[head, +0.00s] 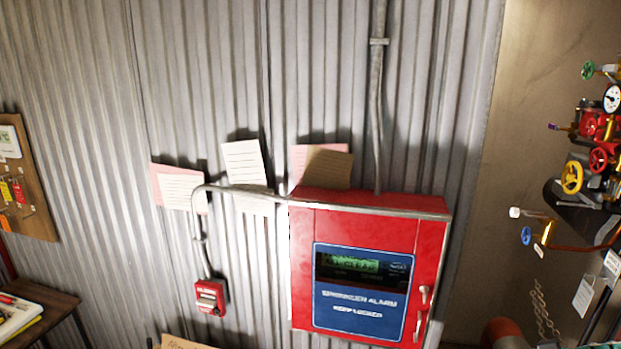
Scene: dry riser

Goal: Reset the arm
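Neither of my grippers and no part of my arms can be made out in the head view. The view faces a corrugated metal wall (320,70). A red sprinkler alarm cabinet (428,250) is mounted low on it, with a blue panel (345,312), a lit green display and handles on its right side. A small red alarm box (210,297) hangs to its left, joined by a grey conduit (197,228).
A key board (38,205) hangs at the left edge above a wooden table (50,303) with papers. Paper notes (245,163) are on the wall above the cabinet. Red, yellow and green valve wheels (572,178) and a gauge (612,97) crowd the right edge.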

